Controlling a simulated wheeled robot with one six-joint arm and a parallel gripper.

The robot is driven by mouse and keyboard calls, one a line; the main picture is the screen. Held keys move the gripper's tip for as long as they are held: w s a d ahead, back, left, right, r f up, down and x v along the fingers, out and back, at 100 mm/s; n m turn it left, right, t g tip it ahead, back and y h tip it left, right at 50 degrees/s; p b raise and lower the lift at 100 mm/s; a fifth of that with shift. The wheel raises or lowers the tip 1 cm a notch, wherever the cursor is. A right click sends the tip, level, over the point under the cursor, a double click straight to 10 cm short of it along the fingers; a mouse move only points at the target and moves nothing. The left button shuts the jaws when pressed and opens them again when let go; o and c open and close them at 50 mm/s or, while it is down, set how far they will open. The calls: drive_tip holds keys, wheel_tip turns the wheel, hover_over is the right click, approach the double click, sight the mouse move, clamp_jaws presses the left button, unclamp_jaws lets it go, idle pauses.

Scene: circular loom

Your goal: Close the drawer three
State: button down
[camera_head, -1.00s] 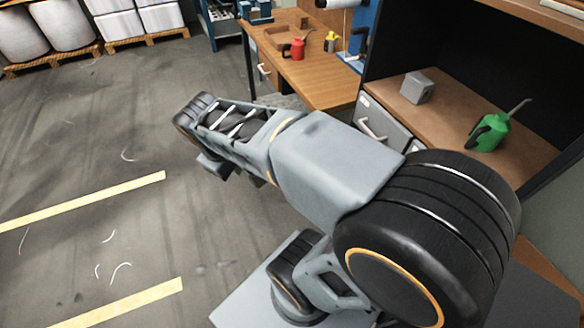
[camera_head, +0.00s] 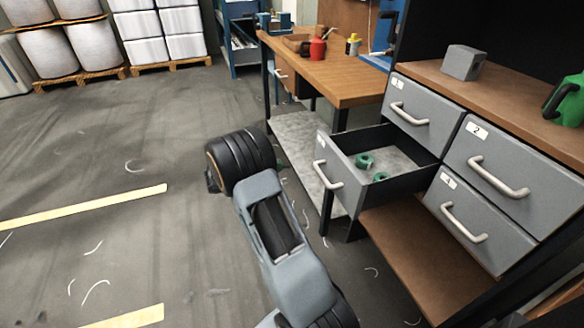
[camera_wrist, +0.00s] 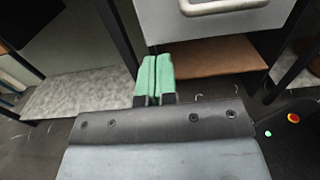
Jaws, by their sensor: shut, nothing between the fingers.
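The open drawer (camera_head: 345,190), at the lower left of the grey drawer unit, is pulled well out, with a light bar handle (camera_head: 327,174) on its front. Its label is too small to read; its neighbours read 1 and 2. Green round parts (camera_head: 364,160) lie inside it. In the wrist view, a grey drawer front (camera_wrist: 260,28) with its handle (camera_wrist: 215,6) fills the top. My gripper (camera_wrist: 155,76) has its green fingers together, empty, below and left of that front. In the head view my arm's wrist hides most of the gripper, left of the open drawer.
Shut drawers one (camera_head: 421,108), two (camera_head: 492,165) and another (camera_head: 466,221) surround the opening. A brown lower shelf (camera_head: 420,255) lies under the drawer. A wooden workbench (camera_head: 345,84) with a low shelf (camera_head: 292,135) stands behind. Floor to the left is open.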

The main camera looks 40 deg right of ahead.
sight(320, 156)
drive_tip(key=b+x, duration=0.1)
drive_tip(key=x, duration=1.1)
drive_tip(key=shift+b, duration=0.35)
drive_tip(key=shift+s+d, duration=0.2)
drive_tip(key=shift+d, duration=0.25)
